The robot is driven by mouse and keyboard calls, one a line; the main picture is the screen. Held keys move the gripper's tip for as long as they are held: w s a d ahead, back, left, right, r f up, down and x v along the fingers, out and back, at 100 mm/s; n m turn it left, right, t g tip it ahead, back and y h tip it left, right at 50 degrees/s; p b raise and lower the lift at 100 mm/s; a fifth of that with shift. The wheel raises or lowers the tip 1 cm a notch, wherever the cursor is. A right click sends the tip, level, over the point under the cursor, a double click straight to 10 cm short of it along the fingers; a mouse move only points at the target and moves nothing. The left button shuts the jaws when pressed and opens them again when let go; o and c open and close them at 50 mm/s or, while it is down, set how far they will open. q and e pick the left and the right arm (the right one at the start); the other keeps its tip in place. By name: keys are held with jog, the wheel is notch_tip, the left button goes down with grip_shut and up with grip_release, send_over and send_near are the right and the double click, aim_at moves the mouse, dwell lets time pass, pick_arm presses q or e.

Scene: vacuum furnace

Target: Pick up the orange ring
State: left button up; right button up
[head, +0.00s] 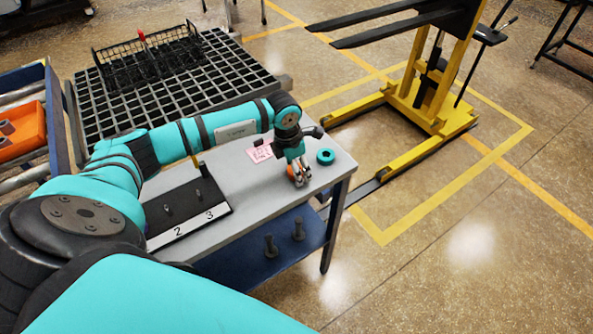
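The orange ring (291,170) is at the right end of the grey table, partly hidden by my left gripper (299,178). My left gripper points down, with its fingers at the ring. I cannot tell whether the fingers are closed on it, or whether the ring still touches the tabletop. My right gripper is not in view.
A teal ring (326,156) lies just right of my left gripper. A pink paper (260,152) and a black board (190,208) with pegs, marked 2 and 3, are on the table (255,187). A black grid (200,97) stands behind; a yellow lifter (432,100) stands right.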

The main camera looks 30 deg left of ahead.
pick_arm(q)
jog(key=c, duration=1.1)
jog(key=shift+w, duration=0.1)
